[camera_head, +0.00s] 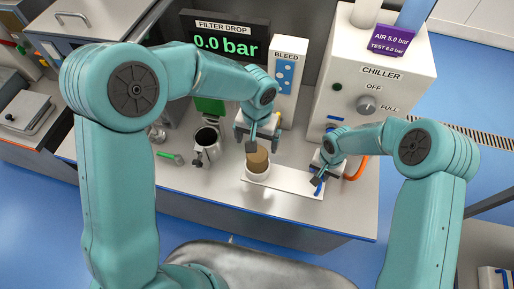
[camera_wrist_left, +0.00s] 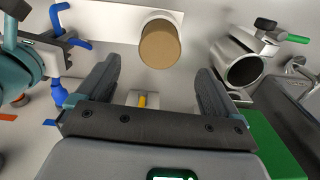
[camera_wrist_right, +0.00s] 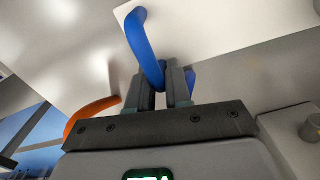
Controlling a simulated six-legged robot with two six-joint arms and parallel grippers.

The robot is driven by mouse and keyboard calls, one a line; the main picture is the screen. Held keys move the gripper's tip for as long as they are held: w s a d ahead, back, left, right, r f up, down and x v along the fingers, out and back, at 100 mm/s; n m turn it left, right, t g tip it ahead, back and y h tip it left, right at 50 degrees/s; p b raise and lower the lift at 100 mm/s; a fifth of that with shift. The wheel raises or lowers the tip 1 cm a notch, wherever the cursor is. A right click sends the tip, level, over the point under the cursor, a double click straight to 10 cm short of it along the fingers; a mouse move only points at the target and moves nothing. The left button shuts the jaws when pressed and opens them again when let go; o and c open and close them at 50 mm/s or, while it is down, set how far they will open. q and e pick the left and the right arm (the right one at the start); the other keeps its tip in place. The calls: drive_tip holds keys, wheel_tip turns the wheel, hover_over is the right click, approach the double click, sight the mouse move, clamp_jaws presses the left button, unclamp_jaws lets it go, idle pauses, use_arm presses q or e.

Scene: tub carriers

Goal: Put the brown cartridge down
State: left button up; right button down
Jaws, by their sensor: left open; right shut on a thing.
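The brown cartridge (camera_head: 258,160) stands in a white round cup (camera_head: 257,174) on a white plate (camera_head: 284,180). In the left wrist view the cartridge (camera_wrist_left: 160,46) is beyond my fingertips, with nothing between the fingers at its height. My left gripper (camera_head: 262,141) is open, just behind and above the cartridge, apart from it as far as I can tell. My right gripper (camera_wrist_right: 164,82) is shut on a blue handle (camera_wrist_right: 142,38) at the right end of the plate. The cartridge's lower end is hidden in the cup.
The chiller box (camera_head: 375,85), the bleed panel (camera_head: 287,78) and a display reading 0.0 bar (camera_head: 226,42) stand behind. An orange hose (camera_head: 357,169) is near my right gripper. The bench front is clear.

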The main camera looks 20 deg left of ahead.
use_arm(q)
wheel_tip(320, 180, up, 5)
drive_tip(key=shift+f, duration=0.1)
idle(0.3)
use_arm(e)
drive_tip(key=c, duration=1)
unclamp_jaws()
drive_tip(key=shift+o, duration=0.2)
wheel_tip(320, 180, up, 12)
use_arm(q)
drive_tip(key=shift+s, duration=0.1)
use_arm(e)
drive_tip(key=shift+s, duration=0.1)
